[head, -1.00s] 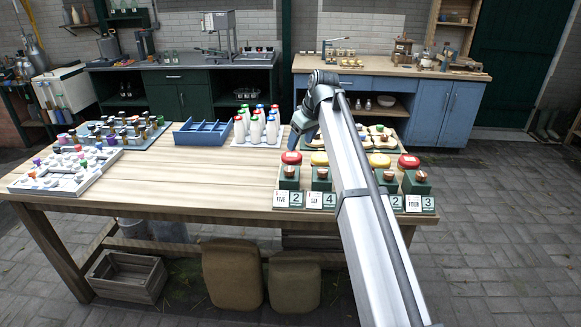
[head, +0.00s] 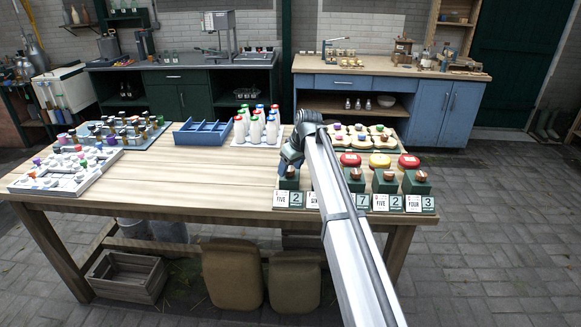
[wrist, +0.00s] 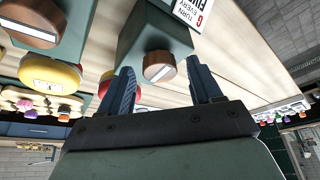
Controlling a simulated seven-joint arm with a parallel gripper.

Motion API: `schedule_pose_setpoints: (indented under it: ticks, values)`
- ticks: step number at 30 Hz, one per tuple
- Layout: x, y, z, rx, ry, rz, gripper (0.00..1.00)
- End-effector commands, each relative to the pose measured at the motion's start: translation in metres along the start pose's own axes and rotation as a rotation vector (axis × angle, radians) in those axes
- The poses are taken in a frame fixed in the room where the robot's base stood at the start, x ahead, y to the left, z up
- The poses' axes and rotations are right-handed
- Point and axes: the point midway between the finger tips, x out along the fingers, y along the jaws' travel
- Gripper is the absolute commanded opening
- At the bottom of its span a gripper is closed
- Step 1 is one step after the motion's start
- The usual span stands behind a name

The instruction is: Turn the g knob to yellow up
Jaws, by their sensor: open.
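In the wrist view a brown round knob (wrist: 159,66) with a white line sits on the face of a green box (wrist: 150,32). A white card (wrist: 192,12) on that box has a red mark, perhaps G, and the words TURN EVERY FIVE, partly cut off. My gripper (wrist: 163,86) is open, with the knob ahead between its fingertips. I cannot tell whether they touch it. No yellow mark is visible on the knob. In the head view my gripper (head: 289,160) hangs at the leftmost green box (head: 289,184) of the front row, partly covering its knob.
More green knob boxes (head: 385,182) stand in the row to the right. Behind them are red and yellow round pieces (head: 380,161) and a board with small coloured knobs (head: 362,135). White bottles (head: 256,130) and a blue divided tray (head: 202,132) stand left. The table's middle is clear.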

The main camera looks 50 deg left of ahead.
Motion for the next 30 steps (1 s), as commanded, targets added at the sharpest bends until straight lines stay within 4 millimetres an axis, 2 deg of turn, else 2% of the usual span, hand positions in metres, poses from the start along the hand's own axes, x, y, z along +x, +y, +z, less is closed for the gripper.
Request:
schedule_pose_setpoints:
  ticks: [8, 25, 30]
  values:
    - [0.0015, -0.0001, -0.0001, 0.000, 0.000, 0.000, 0.64]
    - [0.0012, -0.0001, -0.0001, 0.000, 0.000, 0.000, 0.12]
    - [0.0012, -0.0002, 0.0000, 0.005, 0.000, 0.002, 0.09]
